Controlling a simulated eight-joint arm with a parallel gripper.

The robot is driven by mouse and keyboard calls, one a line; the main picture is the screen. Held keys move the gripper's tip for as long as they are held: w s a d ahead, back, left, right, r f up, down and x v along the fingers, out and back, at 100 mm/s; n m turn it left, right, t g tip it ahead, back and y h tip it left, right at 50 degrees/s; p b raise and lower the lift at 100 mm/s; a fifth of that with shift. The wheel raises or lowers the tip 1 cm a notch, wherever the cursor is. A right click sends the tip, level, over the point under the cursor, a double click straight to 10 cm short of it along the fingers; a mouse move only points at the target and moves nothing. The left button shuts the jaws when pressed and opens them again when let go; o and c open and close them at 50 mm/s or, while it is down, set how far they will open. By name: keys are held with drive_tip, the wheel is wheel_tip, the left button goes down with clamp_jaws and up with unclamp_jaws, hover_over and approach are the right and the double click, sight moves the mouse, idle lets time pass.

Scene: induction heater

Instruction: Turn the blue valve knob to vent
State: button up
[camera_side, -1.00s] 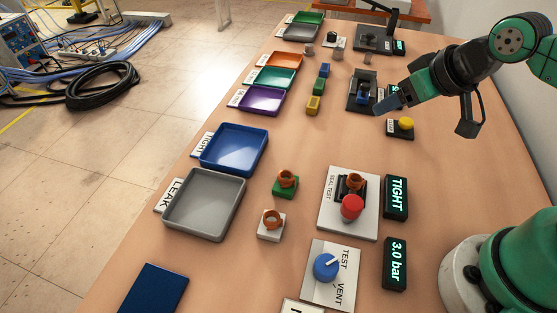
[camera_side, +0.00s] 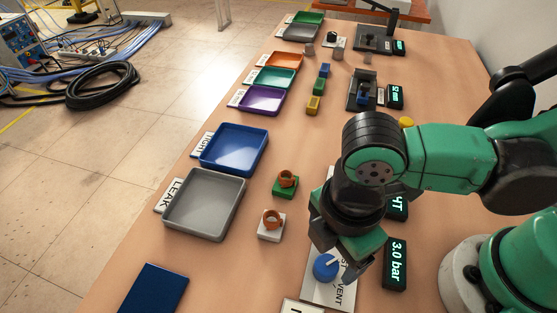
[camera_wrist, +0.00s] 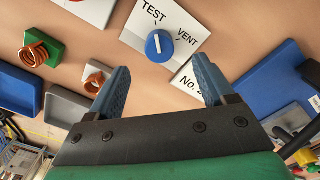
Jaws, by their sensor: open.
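The blue valve knob (camera_side: 326,267) sits on a white plate lettered TEST and VENT. In the wrist view the knob (camera_wrist: 159,46) shows whole, and its white pointer line is toward TEST. My gripper (camera_side: 338,251) is above the knob and the plate, pointing down. In the wrist view its two blue fingers (camera_wrist: 161,72) are spread apart with nothing between them, and the knob lies just beyond the gap between their tips. The fingers appear apart from the knob. My arm hides part of the plate in the side view.
A display (camera_side: 396,265) reading 3.0 bar stands right of the plate. My arm mostly covers the seal test panel. A white block (camera_side: 271,228) and a green block (camera_side: 286,191), each with an orange ring, stand left. A grey tray (camera_side: 171,229) lies farther left.

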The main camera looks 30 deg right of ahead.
sight(327, 265)
drive_tip(key=shift+f, duration=2.7)
clamp_jaws()
